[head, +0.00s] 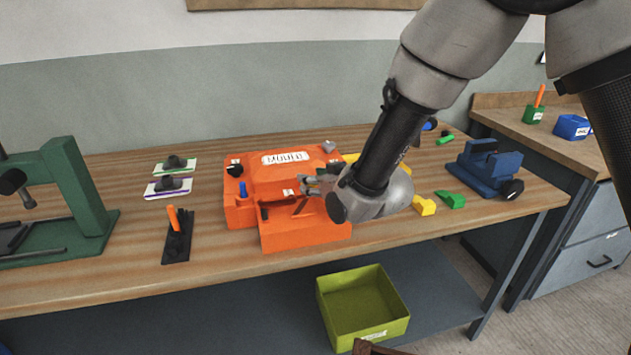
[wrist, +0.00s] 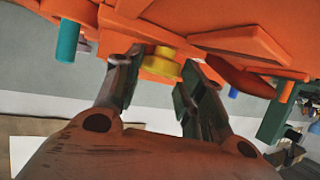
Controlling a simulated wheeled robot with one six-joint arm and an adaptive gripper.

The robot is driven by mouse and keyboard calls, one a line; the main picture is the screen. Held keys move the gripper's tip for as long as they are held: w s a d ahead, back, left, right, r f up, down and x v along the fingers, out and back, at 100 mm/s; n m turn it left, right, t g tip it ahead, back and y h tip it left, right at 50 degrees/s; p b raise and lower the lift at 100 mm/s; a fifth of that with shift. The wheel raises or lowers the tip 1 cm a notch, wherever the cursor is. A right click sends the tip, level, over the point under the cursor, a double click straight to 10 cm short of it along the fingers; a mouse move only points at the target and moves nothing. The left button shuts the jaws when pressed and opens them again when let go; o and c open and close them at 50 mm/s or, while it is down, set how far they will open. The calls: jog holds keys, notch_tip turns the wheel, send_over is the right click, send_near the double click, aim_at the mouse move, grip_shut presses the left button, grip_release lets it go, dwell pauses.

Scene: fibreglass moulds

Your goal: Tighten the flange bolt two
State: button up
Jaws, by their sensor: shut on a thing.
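The orange mould (head: 285,236) sits on the wooden bench, with a white label on top. In the wrist view its orange body (wrist: 240,45) fills the upper part. My gripper (head: 312,186) is at the right part of the mould. In the wrist view my gripper (wrist: 165,72) has its fingers on either side of a yellow round bolt head (wrist: 164,66) at the mould, and is shut on it. A teal peg (wrist: 68,42) stands out of the mould to the left of the fingers. I cannot read a number on the bolt; in the head view my gripper hides it.
A blue vise (head: 485,170) and green and yellow pieces (head: 425,206) lie right of the mould. A black stand with an orange peg (head: 174,222) and a green press (head: 75,190) are left. A lime bin (head: 362,303) sits below. Bench (head: 130,275) front left is clear.

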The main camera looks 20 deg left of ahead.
jog(key=m+t+h, duration=0.2)
jog(key=m, duration=0.1)
jog(key=a+m+t+h, duration=0.1)
jog(key=shift+s+h, duration=0.4)
jog(key=shift+s+a+m+t+h, duration=0.15)
jog(key=shift+m+t+h, duration=0.15)
jog(key=shift+m+h, duration=0.5)
jog(key=shift+w+a+m+t+h, duration=0.15)
jog(key=shift+m+t+h, duration=0.15)
jog(key=shift+m+h, duration=0.5)
jog(key=shift+s+a+m+t+h, duration=0.15)
jog(key=shift+m+t+h, duration=0.15)
jog(key=shift+m+h, duration=0.5)
jog(key=shift+r, duration=0.1)
jog(key=o, duration=1)
jog(key=v, duration=1.2)
jog(key=shift+a, duration=0.15)
